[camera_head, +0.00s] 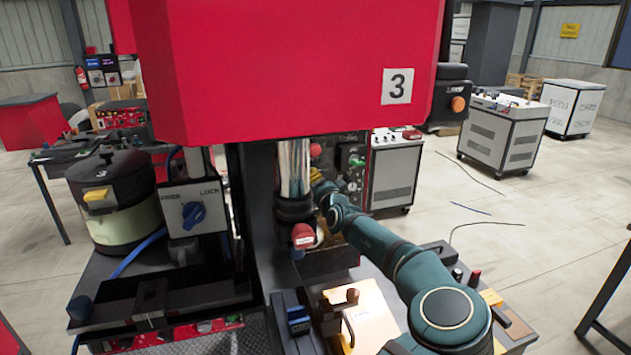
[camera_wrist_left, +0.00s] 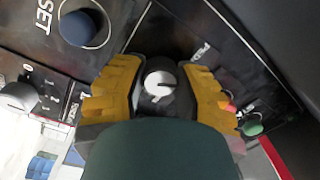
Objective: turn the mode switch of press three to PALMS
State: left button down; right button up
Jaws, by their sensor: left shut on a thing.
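Press three is the red machine (camera_head: 290,70) with a white "3" plate, filling the upper middle of the head view. My left gripper (camera_head: 319,180) reaches the dark control panel (camera_head: 355,155) behind its column. In the left wrist view, the yellow fingers of my left gripper (camera_wrist_left: 162,78) are shut on a round white knob (camera_wrist_left: 160,80), the mode switch, one on each side. A dark pointer line shows on the knob. A label (camera_wrist_left: 202,50) beside it is too blurred to read surely. The head view hides the knob. My right gripper is not in view.
A dark blue button (camera_wrist_left: 83,27) marked SET and another white knob (camera_wrist_left: 17,97) lie left of the fingers. A green button (camera_wrist_left: 252,127) is close to the right finger. The chrome column (camera_head: 293,168) stands beside the gripper. A LOCK selector (camera_head: 193,214) is further left.

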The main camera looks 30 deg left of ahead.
pick_arm(q)
jog(key=m+b, duration=0.1)
jog(key=m, duration=0.2)
jog(key=m+b, duration=0.2)
jog(key=m, duration=0.2)
jog(key=shift+m, duration=0.3)
jog(key=m+b, duration=0.1)
jog(key=m, duration=0.2)
jog(key=shift+m+t, duration=0.4)
jog(key=shift+m+b, duration=0.5)
jog(key=shift+m, duration=1.1)
jog(key=c, duration=0.6)
grip_release()
jog(key=shift+h, duration=0.3)
